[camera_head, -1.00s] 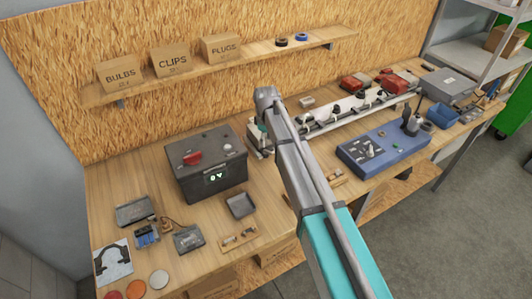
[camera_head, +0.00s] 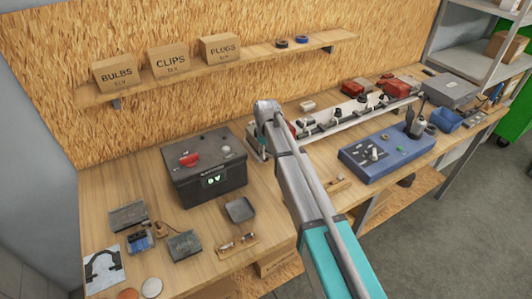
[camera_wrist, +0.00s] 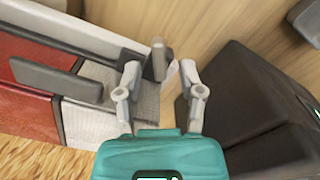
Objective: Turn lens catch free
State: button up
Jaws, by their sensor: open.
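In the wrist view, the trailer frame's white bar (camera_wrist: 90,30) runs across the upper left. A red lens (camera_wrist: 32,100) sits beside a pale ribbed section (camera_wrist: 90,122). One dark grey catch (camera_wrist: 50,76) lies across the lens edge. Another dark catch (camera_wrist: 156,62) stands by the bar's end, between my fingertips in the picture. My gripper (camera_wrist: 160,72) is open, one finger on each side of that catch; I cannot tell whether either touches it. In the head view, the bar (camera_head: 345,112) is partly hidden by my arm, and my gripper is hidden.
A black battery box (camera_head: 208,168) reading 0 V stands left of my arm; its dark side (camera_wrist: 240,100) is close to my right finger. A blue test panel (camera_head: 385,155) is at right. A shelf (camera_head: 150,90) with boxes hangs behind.

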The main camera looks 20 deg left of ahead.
jog(key=shift+c, duration=0.3)
grip_shut()
jog(key=shift+m, duration=0.4)
jog(key=shift+s+m, duration=0.1)
jog(key=shift+m, duration=2.5)
jog(key=shift+o, duration=0.3)
grip_release()
